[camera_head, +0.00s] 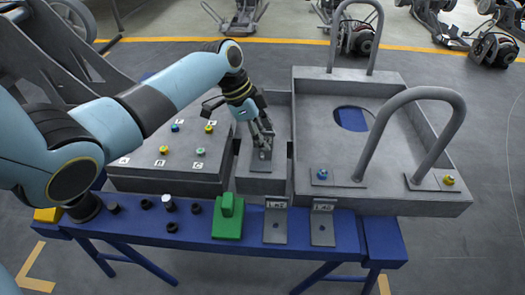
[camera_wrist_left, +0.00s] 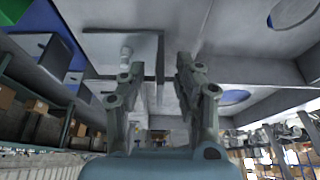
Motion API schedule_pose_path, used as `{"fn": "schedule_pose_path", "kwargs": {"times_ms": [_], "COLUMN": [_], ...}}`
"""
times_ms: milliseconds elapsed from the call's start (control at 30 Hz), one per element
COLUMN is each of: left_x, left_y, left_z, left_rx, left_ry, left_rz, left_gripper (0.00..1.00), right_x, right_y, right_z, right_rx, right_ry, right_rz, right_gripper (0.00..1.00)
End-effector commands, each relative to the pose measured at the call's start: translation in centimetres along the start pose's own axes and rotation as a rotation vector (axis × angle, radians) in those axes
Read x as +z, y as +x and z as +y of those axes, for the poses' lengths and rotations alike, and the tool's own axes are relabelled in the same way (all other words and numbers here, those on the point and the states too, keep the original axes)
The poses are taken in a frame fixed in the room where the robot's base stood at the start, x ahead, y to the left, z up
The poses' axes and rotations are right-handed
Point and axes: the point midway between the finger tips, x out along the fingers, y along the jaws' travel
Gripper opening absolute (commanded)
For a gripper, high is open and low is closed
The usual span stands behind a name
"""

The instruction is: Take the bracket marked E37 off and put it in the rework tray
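My left gripper (camera_head: 264,142) reaches down from the left arm over a narrow grey open box (camera_head: 262,185) between the button box and the chassis. It also shows in the wrist view (camera_wrist_left: 160,62), with its fingers apart. A small grey bracket (camera_head: 261,160) is right at the fingertips, inside the narrow box. In the wrist view a pale plate with a stud (camera_wrist_left: 125,52) lies by the left finger, and its edge shows in the gap. Two more L-shaped brackets, one (camera_head: 275,226) left of the other (camera_head: 322,227), rest on the blue bench. No E37 mark is legible. My right gripper is not in view.
The grey chassis (camera_head: 300,130) with two tall tube handles stands close on the right. A grey box with coloured buttons (camera_head: 150,172) is on the left. The blue bench (camera_head: 345,240) in front holds a green block (camera_head: 228,220) and several black cylinders.

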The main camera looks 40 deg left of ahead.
Motion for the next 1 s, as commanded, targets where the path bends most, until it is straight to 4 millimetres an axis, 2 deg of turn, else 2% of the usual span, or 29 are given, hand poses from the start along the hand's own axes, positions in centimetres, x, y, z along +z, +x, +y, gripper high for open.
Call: {"fn": "schedule_pose_path", "kwargs": {"times_ms": [67, 300, 767, 1000], "left_x": [0.0, 0.0, 0.0, -0.8], "left_y": [0.0, -0.1, -0.1, -2.0], "left_z": [0.0, 0.0, 0.0, -0.1], "left_rx": [0.0, 0.0, 0.0, -0.002], "left_ry": [0.0, 0.0, 0.0, 0.002], "left_rz": [0.0, 0.0, 0.0, 0.001], "left_gripper": [0.31, 0.0, 0.0, 0.0], "right_x": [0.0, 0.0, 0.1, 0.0], "right_y": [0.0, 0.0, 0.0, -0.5], "right_z": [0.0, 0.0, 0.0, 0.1], "right_rx": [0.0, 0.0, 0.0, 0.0], "right_ry": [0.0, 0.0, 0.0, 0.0], "right_rz": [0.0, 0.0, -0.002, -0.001], "right_gripper": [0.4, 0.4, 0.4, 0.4]}}
